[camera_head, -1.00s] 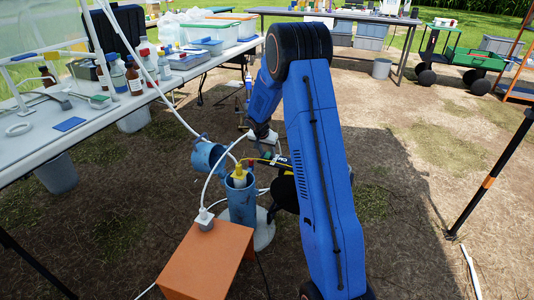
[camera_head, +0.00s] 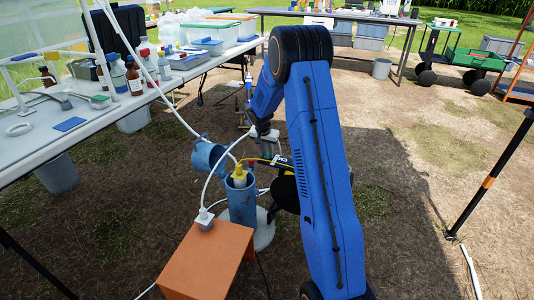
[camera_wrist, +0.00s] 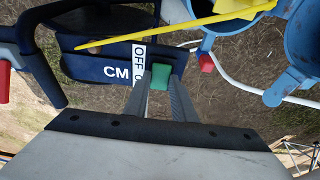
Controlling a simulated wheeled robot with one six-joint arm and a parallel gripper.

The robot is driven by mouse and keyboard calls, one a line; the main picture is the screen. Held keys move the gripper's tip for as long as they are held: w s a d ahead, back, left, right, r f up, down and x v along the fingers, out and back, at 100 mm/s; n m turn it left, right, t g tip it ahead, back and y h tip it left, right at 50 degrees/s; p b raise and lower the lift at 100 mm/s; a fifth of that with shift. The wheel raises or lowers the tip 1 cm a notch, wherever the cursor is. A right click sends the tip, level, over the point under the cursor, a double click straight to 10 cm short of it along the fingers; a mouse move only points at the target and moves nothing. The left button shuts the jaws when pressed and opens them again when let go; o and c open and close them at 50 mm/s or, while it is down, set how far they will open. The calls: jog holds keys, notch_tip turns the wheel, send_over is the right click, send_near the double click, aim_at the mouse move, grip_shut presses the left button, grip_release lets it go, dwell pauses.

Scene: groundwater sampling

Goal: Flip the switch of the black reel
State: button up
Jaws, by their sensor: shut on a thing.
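The black reel (camera_head: 284,190) stands beside the blue well pipe in the head view, partly hidden by my arm. In the wrist view its dark panel (camera_wrist: 85,68) fills the upper left, with white "CM" lettering and a white "OFF" label whose lower part is covered. A small green switch piece (camera_wrist: 160,76) sits beside that label, between my fingertips. My gripper (camera_wrist: 165,80) is shut on it. In the head view my gripper (camera_head: 266,145) is down at the top of the reel, and the switch cannot be made out there.
The blue well pipe (camera_head: 241,202) holds a yellow fitting (camera_head: 239,176), and its blue lid (camera_head: 208,157) hangs open. A yellow tape and white tubing run close by. An orange stand (camera_head: 208,262) is in front, and a cluttered table (camera_head: 110,115) is at left.

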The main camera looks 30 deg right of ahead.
aim_at(268, 154)
jog(key=shift+w+d+g+y, duration=0.2)
jog(key=shift+d+g+y, duration=0.25)
jog(key=shift+g+y, duration=0.35)
jog(key=shift+y, duration=0.5)
jog(key=shift+g, duration=0.3)
jog(key=o, duration=1.1)
jog(key=shift+c, duration=0.2)
jog(key=shift+w+r, duration=0.1)
jog(key=shift+r, duration=0.05)
notch_tip(268, 154, up, 17)
